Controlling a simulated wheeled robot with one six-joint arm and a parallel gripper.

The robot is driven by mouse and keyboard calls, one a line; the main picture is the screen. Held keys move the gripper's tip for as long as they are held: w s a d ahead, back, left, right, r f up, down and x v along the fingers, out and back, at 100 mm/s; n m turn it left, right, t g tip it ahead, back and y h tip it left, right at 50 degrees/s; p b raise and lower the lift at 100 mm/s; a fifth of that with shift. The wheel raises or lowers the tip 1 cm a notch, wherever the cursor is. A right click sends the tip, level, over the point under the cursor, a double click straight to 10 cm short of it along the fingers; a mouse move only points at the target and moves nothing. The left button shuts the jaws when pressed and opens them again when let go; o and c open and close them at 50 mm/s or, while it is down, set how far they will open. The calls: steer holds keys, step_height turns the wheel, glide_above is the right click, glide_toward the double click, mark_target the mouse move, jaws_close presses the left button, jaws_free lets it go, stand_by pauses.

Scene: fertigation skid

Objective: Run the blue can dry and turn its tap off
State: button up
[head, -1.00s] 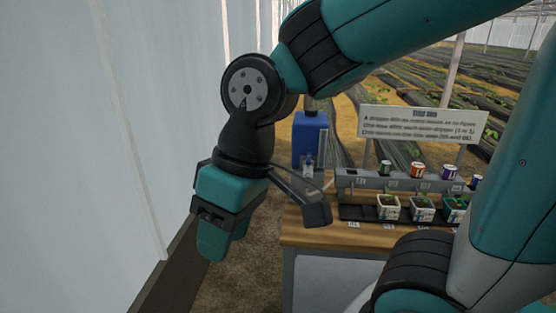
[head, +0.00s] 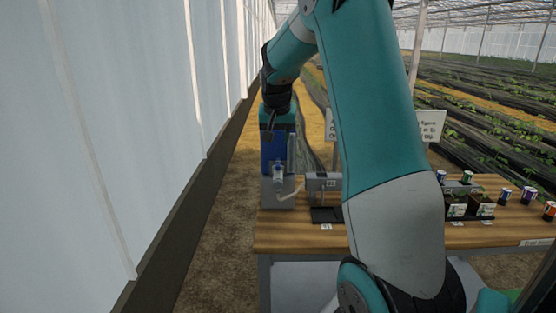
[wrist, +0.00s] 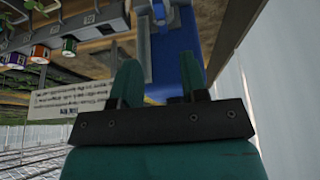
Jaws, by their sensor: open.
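The blue can (head: 273,150) stands upright on a grey stand (head: 280,193) at the bench's left end, with a pale upright strip (head: 291,152) on its right side. Its tap (head: 278,174) is low on the front; how its handle is set is too small to tell. My gripper (head: 277,122) is at the can's top in the head view, overlapping it. In the wrist view my gripper (wrist: 160,78) has its two fingers apart with nothing held; the blue can (wrist: 178,55) lies beyond them and the tap (wrist: 160,14) is at the top edge. Contact cannot be told. The liquid level is not readable.
A pale hose (head: 291,193) runs from the tap area towards a grey rail (head: 325,182). A sign (head: 430,126) is partly behind my arm. The greenhouse wall (head: 120,120) is at left.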

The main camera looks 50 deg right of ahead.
mark_target(278, 162)
steer(key=p+x, duration=0.1)
steer(key=x, duration=0.9)
steer(key=shift+d+f, duration=0.1)
steer(key=shift+f, duration=0.1)
jaws_close()
